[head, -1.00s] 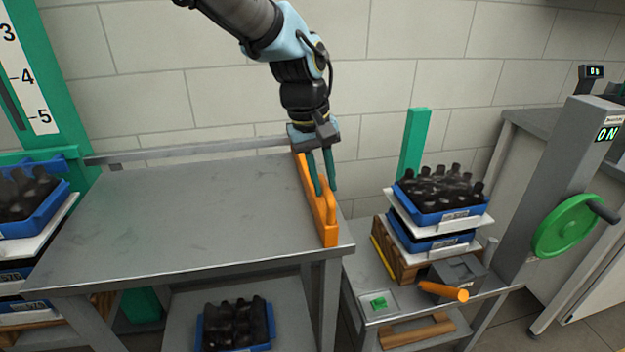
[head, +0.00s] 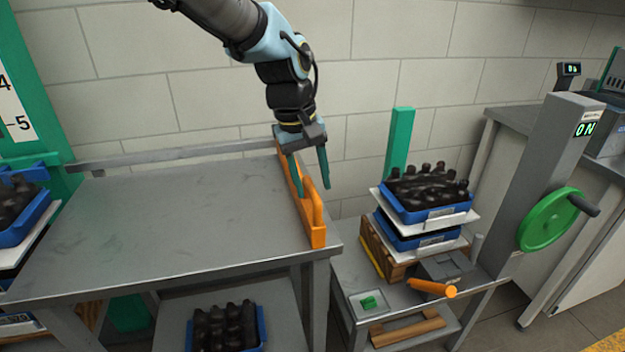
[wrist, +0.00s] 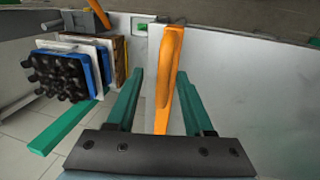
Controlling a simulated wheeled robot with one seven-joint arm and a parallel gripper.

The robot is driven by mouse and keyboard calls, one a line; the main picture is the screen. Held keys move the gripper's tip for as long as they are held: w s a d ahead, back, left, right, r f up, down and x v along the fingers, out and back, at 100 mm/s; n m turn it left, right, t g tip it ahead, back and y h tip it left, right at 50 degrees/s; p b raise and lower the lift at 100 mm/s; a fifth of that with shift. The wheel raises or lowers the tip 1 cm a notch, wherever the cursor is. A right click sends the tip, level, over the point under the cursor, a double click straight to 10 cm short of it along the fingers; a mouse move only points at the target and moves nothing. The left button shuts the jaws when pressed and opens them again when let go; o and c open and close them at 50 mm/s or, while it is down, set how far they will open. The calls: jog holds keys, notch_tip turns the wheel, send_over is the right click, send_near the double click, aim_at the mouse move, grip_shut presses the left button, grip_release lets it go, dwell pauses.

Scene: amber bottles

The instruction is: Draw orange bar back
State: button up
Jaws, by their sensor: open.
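The orange bar (head: 316,222) lies along the right edge of the grey table (head: 180,215), with a raised handle on it near its front end. It also shows in the wrist view (wrist: 168,85), running away between the two green fingers. My gripper (head: 310,180) is open over the bar, one finger on each side of it. I cannot tell whether either finger touches the bar.
A lower stand at the right holds stacked blue trays of dark bottles (head: 428,190), a grey block with an orange handle (head: 432,287) and a green button (head: 368,302). A green handwheel (head: 550,220) is further right. The table top is bare.

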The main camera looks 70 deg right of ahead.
notch_tip(320, 180, up, 11)
jog(key=w+a+b, duration=0.1)
jog(key=b, duration=0.1)
jog(key=shift+w+f+b, duration=0.2)
jog(key=shift+w+b, duration=0.15)
jog(key=shift+w, duration=0.05)
jog(key=w+a+f+n+t, duration=0.15)
jog(key=w+a, duration=0.25)
jog(key=w, duration=0.7)
jog(key=w+a+f+n, duration=0.15)
jog(key=w+a, duration=0.25)
jog(key=w, duration=0.6)
jog(key=w+a+f+n, duration=0.2)
jog(key=w+a+f, duration=0.2)
jog(key=w+a, duration=0.9)
jog(key=w+a+f+n+t, duration=0.1)
jog(key=w+a+f, duration=0.15)
jog(key=a, duration=0.55)
jog(key=w+a+f+n, duration=0.1)
jog(key=w+a, duration=0.2)
jog(key=a, duration=0.6)
jog(key=s+a+f+n, duration=0.1)
jog(key=s+a, duration=0.1)
jog(key=a, duration=0.7)
jog(key=s+a+f+n+y, duration=0.1)
jog(key=s+a+f+n, duration=0.1)
jog(key=a, duration=0.8)
jog(key=shift+a+f+t, duration=0.2)
jog(key=shift+f+t, duration=0.05)
jog(key=shift+t, duration=0.2)
